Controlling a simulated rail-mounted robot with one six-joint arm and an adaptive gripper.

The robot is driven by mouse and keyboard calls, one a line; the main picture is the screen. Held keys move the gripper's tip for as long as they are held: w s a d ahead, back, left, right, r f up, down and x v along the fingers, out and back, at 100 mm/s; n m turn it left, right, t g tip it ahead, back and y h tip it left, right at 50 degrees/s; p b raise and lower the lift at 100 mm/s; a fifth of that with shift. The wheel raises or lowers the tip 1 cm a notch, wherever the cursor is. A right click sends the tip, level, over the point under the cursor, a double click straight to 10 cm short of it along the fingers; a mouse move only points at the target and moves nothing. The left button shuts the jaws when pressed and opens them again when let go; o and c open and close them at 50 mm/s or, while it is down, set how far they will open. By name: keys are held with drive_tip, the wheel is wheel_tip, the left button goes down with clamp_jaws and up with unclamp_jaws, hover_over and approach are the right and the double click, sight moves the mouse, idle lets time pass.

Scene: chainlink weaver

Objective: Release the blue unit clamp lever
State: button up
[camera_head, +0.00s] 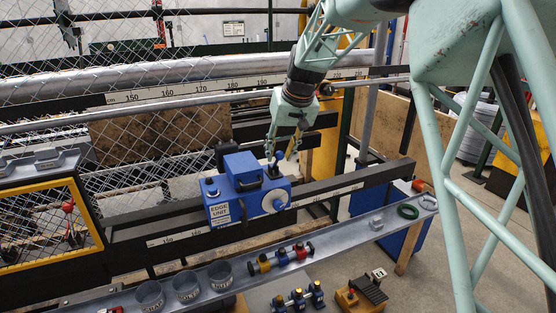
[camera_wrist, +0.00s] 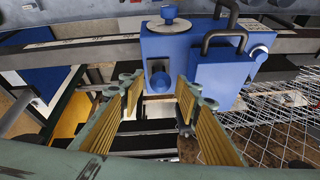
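The blue edge unit (camera_head: 242,190) sits on the dark rail with the scale. My gripper (camera_head: 281,157) points down over that end of the unit. In the wrist view the fingers (camera_wrist: 160,90) are open, one on each side of the blue lever knob (camera_wrist: 160,82). I see no clear contact, and the lever's lower part is hard to make out.
A chain-link fence (camera_head: 170,140) and a long steel tube (camera_head: 150,78) run behind the unit. A yellow-framed panel (camera_head: 88,214) stands at left.

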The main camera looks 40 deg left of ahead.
sight(276, 162)
drive_tip(key=shift+x, duration=1.65)
clamp_jaws()
